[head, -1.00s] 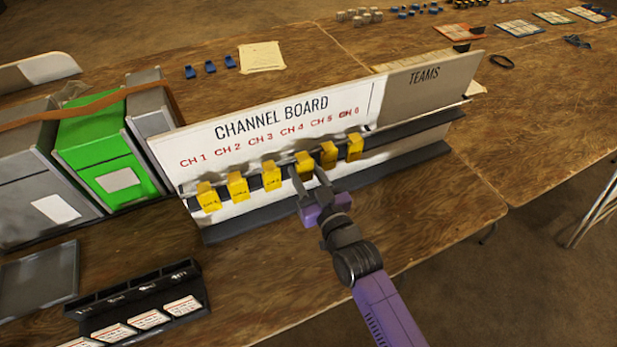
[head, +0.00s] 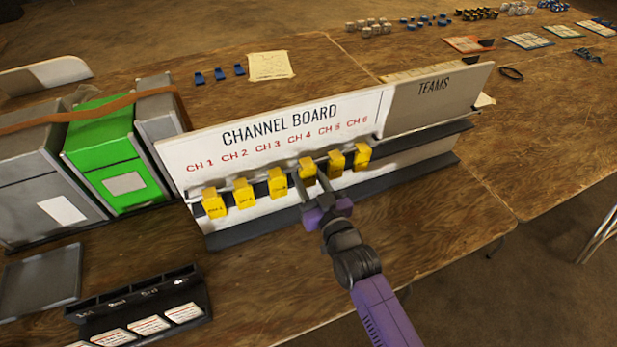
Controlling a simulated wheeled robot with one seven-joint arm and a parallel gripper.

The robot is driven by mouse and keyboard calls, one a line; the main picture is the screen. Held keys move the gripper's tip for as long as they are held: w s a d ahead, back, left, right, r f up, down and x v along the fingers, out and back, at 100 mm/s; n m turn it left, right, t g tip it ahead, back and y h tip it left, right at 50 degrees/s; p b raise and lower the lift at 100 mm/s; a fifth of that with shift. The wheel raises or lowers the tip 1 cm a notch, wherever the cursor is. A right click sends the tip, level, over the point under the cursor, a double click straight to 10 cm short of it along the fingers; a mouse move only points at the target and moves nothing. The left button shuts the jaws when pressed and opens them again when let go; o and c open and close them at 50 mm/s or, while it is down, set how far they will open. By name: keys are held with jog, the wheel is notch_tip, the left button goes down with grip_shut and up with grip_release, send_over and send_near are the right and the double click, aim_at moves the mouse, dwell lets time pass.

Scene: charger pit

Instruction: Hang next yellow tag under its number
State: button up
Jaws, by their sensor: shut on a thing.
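The white channel board (head: 285,122) stands on the wooden table, with red labels CH 1 to CH 6. A row of yellow tags hangs along its dark rail, including one under CH 1 (head: 214,203), one under CH 2 (head: 243,194), one under CH 3 (head: 277,184), one under CH 5 (head: 336,164) and one under CH 6 (head: 362,157). My gripper (head: 311,182) is at the board under CH 4, shut on a yellow tag (head: 307,166) at the rail. The fingers partly cover this tag, and whether it rests on the rail is unclear.
A grey TEAMS panel (head: 435,97) adjoins the board on the right. Green (head: 104,145) and grey bins stand to the left. A black card rack (head: 140,300) and grey tray (head: 40,280) lie at front left. Bare table lies right of my arm.

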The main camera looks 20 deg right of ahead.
jog(key=o, duration=1.4)
jog(key=shift+c, duration=0.2)
jog(key=shift+s+f, duration=0.15)
jog(key=shift+s, duration=0.4)
jog(key=s+r+g, duration=0.1)
jog(key=s+r, duration=0.1)
jog(key=s, duration=1.9)
jog(key=s+r+g+b, duration=0.1)
jog(key=s+r+g, duration=0.1)
jog(key=s, duration=1.9)
jog(key=shift+s+r+b, duration=0.3)
jog(key=shift+s+r, duration=0.05)
jog(key=shift+r, duration=0.4)
